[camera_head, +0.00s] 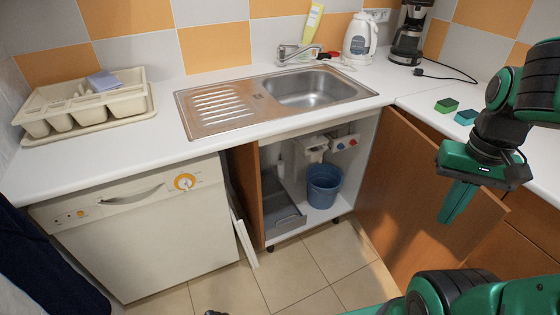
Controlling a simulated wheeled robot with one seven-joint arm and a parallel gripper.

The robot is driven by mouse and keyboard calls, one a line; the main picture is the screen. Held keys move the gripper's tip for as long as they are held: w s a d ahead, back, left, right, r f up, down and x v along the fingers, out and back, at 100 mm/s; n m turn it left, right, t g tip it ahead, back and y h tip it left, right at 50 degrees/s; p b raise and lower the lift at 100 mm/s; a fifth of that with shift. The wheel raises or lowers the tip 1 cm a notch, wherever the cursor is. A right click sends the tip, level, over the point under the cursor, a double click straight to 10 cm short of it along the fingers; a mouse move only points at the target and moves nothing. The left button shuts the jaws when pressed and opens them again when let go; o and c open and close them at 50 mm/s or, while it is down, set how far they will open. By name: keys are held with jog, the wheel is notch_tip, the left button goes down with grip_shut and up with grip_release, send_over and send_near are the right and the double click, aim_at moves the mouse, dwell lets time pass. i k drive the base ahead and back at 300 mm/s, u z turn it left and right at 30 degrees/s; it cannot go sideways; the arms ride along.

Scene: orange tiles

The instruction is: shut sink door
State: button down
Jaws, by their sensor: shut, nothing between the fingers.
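The sink cabinet (345,215) under the metal sink (310,88) is open, and its inside shows. A large brown door panel (385,185) stands swung open at the right side of the opening. A narrower brown panel (246,190) shows at the left side; I cannot tell if it is a second door. My green gripper (447,218) is shut and empty, pointing down. It overlaps the right door panel in the picture, near its outer part; I cannot tell if it touches.
A blue bucket (323,186) and a grey bin (281,205) stand inside the cabinet. The white dishwasher (145,235) is at left. Brown drawer fronts (520,245) are at right. Two sponges (447,105) lie on the counter near my arm. Tiled floor (300,270) in front is clear.

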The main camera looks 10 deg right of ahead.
aim_at(401, 195)
jog(key=k, duration=0.5)
jog(key=z, duration=0.9)
jog(key=i, duration=0.5)
jog(key=u, duration=0.15)
